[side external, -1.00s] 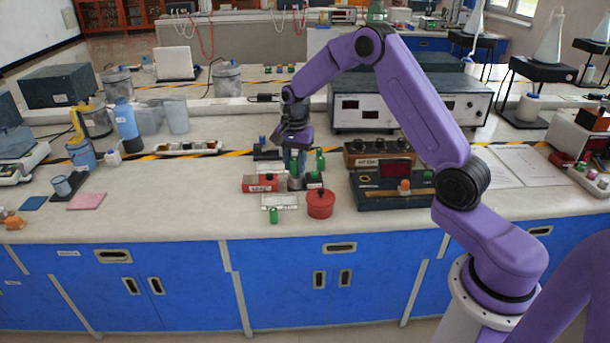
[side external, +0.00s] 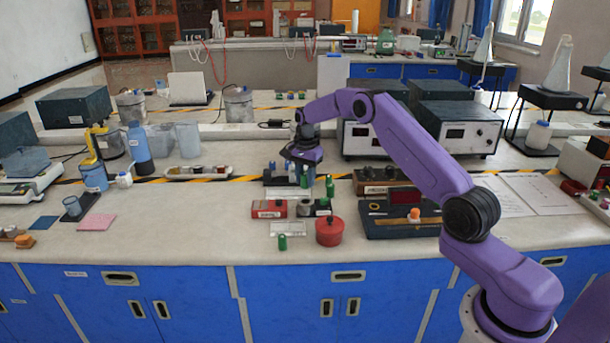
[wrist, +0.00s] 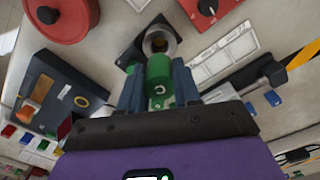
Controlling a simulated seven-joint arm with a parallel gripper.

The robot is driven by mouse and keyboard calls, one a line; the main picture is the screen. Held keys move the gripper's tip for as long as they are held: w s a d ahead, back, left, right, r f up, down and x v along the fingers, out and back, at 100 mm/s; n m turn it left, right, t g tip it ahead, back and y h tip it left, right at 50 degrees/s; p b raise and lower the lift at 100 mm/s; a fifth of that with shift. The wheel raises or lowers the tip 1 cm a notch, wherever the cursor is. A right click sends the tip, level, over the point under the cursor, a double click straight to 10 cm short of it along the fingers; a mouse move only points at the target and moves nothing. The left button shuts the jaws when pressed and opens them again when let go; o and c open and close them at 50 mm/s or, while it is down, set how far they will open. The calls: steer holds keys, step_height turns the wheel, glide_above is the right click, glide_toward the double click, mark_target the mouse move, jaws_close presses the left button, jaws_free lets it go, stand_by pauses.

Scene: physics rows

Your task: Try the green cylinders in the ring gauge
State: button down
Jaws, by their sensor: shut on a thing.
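A green cylinder (wrist: 158,70) is held between the two fingers of my gripper (wrist: 157,88) in the wrist view. The ring gauge (wrist: 159,40), a metal ring on a dark base, is just beyond its far end. I cannot tell whether they touch. In the side view my gripper (side external: 300,172) is above the back of the small work area, and its fingertips are hard to make out. Other green cylinders stand to the right (side external: 329,183) of the gripper and at the front (side external: 282,242), near a white card (side external: 288,228).
A red lidded pot (side external: 329,232) stands at the front right and a red box (side external: 269,208) at the left. A console with an orange knob (side external: 405,222) is to the right. A dark rack (side external: 278,180) is behind.

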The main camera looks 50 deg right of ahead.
steer(key=shift+f, duration=2.45)
steer(key=shift+f, duration=0.4)
steer(key=shift+c, duration=2)
jaws_free()
steer(key=shift+r, duration=4)
steer(key=shift+a, duration=0.1)
